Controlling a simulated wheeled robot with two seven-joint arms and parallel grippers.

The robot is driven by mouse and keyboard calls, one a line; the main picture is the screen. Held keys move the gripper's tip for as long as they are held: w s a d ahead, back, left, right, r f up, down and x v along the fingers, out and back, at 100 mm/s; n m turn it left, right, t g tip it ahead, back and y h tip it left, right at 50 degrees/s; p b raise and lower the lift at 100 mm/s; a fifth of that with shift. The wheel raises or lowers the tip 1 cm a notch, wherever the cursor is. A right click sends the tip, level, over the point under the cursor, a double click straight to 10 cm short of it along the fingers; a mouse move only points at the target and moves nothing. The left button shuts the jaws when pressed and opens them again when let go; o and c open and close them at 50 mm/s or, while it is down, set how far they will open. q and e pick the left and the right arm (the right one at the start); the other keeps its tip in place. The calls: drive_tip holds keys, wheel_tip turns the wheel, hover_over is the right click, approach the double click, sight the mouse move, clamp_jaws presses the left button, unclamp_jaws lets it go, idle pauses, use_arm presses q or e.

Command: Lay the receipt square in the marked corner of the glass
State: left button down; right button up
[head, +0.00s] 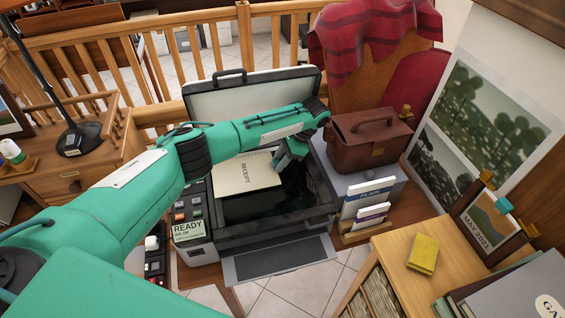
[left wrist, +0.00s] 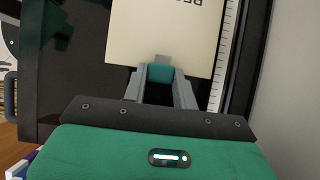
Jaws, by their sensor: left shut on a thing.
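The receipt (head: 243,178) is a cream sheet with dark print, over the back left part of the dark scanner glass (head: 262,208). My left gripper (head: 284,163) reaches over from the left and is shut on the receipt's right edge. In the left wrist view the fingertips (left wrist: 160,74) pinch the near edge of the receipt (left wrist: 162,32), and dark glass (left wrist: 75,65) shows to its left. I cannot tell whether the sheet touches the glass. The corner mark cannot be made out. My right gripper is not in view.
The scanner lid (head: 235,97) stands open behind the glass. A ruler scale (left wrist: 228,42) runs along the glass edge in the left wrist view. A brown bag (head: 368,142) and a card holder (head: 366,218) stand to the right. A READY panel (head: 188,229) is at front left.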

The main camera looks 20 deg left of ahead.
use_arm(q)
drive_tip(key=shift+w+a, duration=0.1)
drive_tip(key=shift+a, duration=0.1)
idle(0.3)
drive_tip(key=shift+f, duration=0.1)
drive_tip(key=shift+f, duration=0.35)
drive_tip(key=c, duration=0.8)
unclamp_jaws()
